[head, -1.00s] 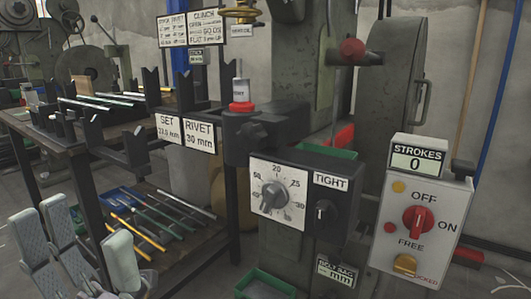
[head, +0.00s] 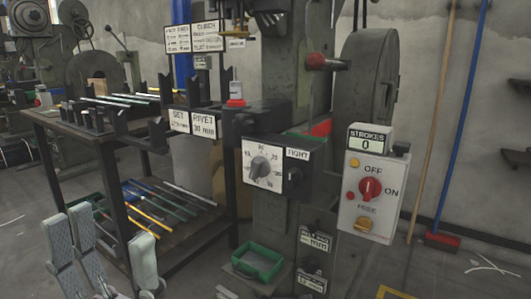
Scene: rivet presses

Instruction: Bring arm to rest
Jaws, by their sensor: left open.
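My left gripper (head: 110,238) is at the lower left of the head view, with its pale grey fingers pointing up. It is open and nothing shows between the fingers. It appears in front of the dark rack (head: 122,212) and to the left of the rivet press (head: 275,215). Most of my left arm is below the frame. My right gripper is out of view.
The control box (head: 365,215) has a red knob and a counter (head: 370,138) reading 0. A dial box (head: 262,165) faces me. A green tray (head: 258,262) stands low by the press. A red-headed broom (head: 442,240) leans at right.

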